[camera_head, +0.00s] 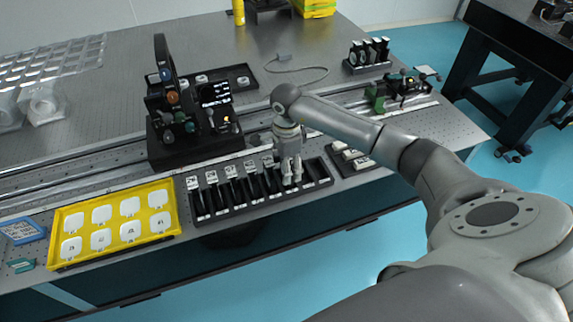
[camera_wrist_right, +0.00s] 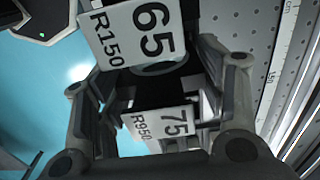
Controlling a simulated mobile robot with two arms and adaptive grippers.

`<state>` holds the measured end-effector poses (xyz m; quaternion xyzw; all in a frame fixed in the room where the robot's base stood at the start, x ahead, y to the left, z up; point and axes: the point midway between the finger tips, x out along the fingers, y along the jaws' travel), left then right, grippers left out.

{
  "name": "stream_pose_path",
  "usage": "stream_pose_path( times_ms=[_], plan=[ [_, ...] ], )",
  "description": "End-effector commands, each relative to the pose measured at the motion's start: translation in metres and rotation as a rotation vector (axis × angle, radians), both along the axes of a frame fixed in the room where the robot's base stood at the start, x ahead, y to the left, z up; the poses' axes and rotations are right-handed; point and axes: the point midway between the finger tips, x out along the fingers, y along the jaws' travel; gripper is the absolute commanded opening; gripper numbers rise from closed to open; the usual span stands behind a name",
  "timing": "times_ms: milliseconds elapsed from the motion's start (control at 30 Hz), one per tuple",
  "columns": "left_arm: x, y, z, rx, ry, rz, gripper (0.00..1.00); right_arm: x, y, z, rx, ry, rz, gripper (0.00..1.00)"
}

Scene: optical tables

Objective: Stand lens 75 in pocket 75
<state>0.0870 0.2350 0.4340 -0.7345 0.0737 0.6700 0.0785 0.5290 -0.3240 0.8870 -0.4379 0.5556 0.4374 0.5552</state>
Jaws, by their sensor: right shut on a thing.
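My right gripper (camera_head: 291,178) is low over the right part of the black slotted rack (camera_head: 262,204). In the right wrist view its fingers (camera_wrist_right: 152,118) are shut on either side of lens 75 (camera_wrist_right: 168,123), whose white tag reads "75 R950". Lens 75 looks about upright. How deep it sits in a pocket is hidden by the fingers and tag. Lens 65 (camera_wrist_right: 135,32), tagged "65 R150", stands close beside it. The marking of pocket 75 cannot be read. My left gripper is not in view.
Several tagged lenses stand in the rack left of the gripper. A yellow tray (camera_head: 100,227) with white pieces lies further left. A black optical mount (camera_head: 185,125) stands behind the rack. A small dark tray (camera_head: 350,160) lies just right of the rack. The table's front edge is close.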

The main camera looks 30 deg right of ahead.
Motion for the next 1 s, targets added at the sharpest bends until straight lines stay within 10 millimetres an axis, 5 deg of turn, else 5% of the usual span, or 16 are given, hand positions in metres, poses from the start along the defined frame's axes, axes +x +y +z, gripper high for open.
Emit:
stream_pose_path(
  times_ms=[667, 700, 867, 1000],
  plan=[
    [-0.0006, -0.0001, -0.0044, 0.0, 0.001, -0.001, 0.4, 0.0002, -0.0001, -0.0039, 0.0, -0.001, 0.0, 0.35],
    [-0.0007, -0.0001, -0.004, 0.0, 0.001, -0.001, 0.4, 0.0003, 0.0, -0.0034, 0.0, -0.001, 0.0, 0.67],
    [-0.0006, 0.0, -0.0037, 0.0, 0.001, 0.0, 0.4, 0.0002, 0.0, -0.0032, 0.0, -0.001, 0.0, 0.87],
    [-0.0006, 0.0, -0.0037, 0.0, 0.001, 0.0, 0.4, 0.0001, 0.0001, -0.0033, 0.0, -0.001, 0.0, 0.89]
  ],
)
